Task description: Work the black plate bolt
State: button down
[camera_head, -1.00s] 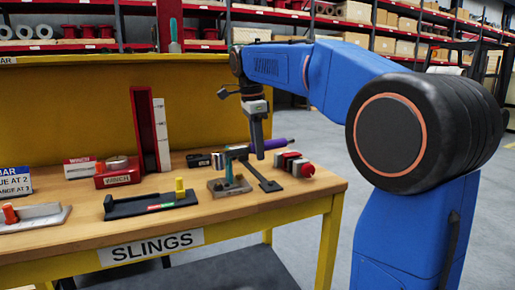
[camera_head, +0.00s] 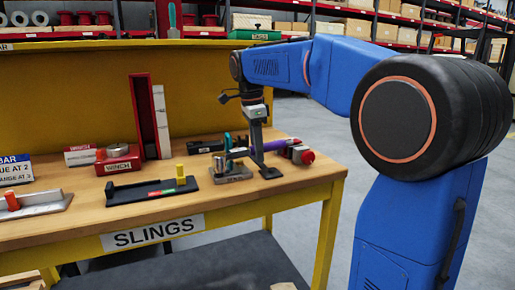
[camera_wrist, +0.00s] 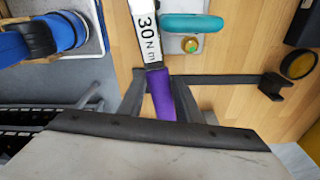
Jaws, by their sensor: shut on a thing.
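A black plate (camera_head: 140,194) with an upright yellow knob (camera_head: 181,173) and a red-green label lies on the table, left of my gripper (camera_head: 259,158). My gripper is shut on the purple handle (camera_wrist: 161,94) of a wrench, and stands clear of the black plate. The wrench's pale shaft (camera_wrist: 146,30) is marked "30 N m" and runs toward a grey block (camera_head: 232,174). A teal handle (camera_wrist: 192,22) lies close beside the shaft, near a yellow-green button (camera_wrist: 190,45). A thin black bar (camera_wrist: 235,82) passes under the wrench. The wrench's far end is cut off in the wrist view.
A red box (camera_head: 119,162) with a round metal top and a tall red stand (camera_head: 149,116) are behind the plate. A red-knobbed row of blocks (camera_head: 303,154) is right of my gripper. A grey piece with an orange knob (camera_head: 30,207) is at left. Bare wood is in front.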

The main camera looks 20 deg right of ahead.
jog(key=shift+w, duration=0.15)
jog(key=shift+d+r+m, duration=0.1)
jog(key=shift+d+m, duration=0.1)
jog(key=shift+m, duration=0.8)
jog(key=shift+w+d+m, duration=0.1)
jog(key=shift+w+m, duration=0.05)
jog(key=shift+m, duration=0.75)
